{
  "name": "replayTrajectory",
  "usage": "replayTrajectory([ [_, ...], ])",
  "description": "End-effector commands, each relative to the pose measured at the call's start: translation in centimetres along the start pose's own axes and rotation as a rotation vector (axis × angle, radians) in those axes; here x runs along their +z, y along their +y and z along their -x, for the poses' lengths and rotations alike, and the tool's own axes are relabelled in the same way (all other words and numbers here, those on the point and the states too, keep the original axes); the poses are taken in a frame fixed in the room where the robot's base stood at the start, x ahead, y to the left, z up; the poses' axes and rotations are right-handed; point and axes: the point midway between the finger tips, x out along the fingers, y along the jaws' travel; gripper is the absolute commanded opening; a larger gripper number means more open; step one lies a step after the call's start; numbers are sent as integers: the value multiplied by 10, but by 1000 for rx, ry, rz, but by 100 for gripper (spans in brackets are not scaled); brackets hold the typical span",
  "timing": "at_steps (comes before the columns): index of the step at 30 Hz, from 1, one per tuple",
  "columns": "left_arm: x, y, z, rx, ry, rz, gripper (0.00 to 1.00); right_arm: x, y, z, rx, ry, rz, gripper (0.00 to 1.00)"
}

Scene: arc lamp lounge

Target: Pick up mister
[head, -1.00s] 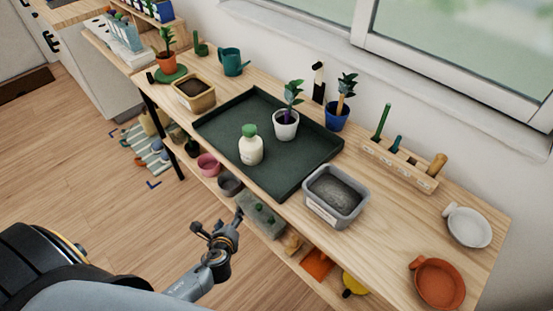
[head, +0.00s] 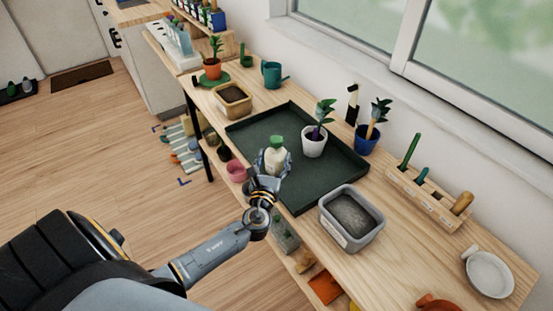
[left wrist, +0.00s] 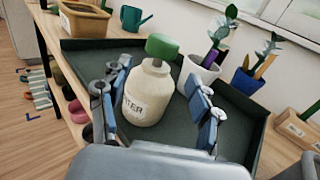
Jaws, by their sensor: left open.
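The mister is a cream bottle with a green top (head: 276,160), standing upright on the dark green tray (head: 250,131). In the left wrist view the mister (left wrist: 147,97) stands between the two fingers of my left gripper (left wrist: 160,112), with part of a label reading "TER". My left gripper (head: 271,164) is open around the mister's body at the tray's front edge. A gap shows on the right side between finger and bottle; whether the left finger touches it I cannot tell. My right gripper is not in view.
A white pot with a plant (head: 314,142) stands on the tray just behind the mister. A grey soil tub (head: 350,216) is to the right, a tan soil box (head: 233,99) to the left. A wooden tool rack (head: 428,196) stands by the window.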

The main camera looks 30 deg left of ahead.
Motion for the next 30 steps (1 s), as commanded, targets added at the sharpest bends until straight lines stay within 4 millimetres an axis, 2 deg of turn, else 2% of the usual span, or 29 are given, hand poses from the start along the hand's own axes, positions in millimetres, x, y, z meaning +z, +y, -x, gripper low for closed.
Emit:
replayTrajectory([
  [10,3,3,-45,2,-1,0,64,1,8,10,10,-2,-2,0],
  [13,3,2,-52,1,0,1,64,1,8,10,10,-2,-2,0],
  [20,2,2,-52,0,1,1,64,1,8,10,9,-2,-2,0],
  [27,2,2,-52,1,1,2,15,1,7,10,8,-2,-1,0],
  [29,2,2,-52,1,1,2,3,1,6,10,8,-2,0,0],
  [30,2,2,-52,1,1,2,0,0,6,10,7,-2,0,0],
])
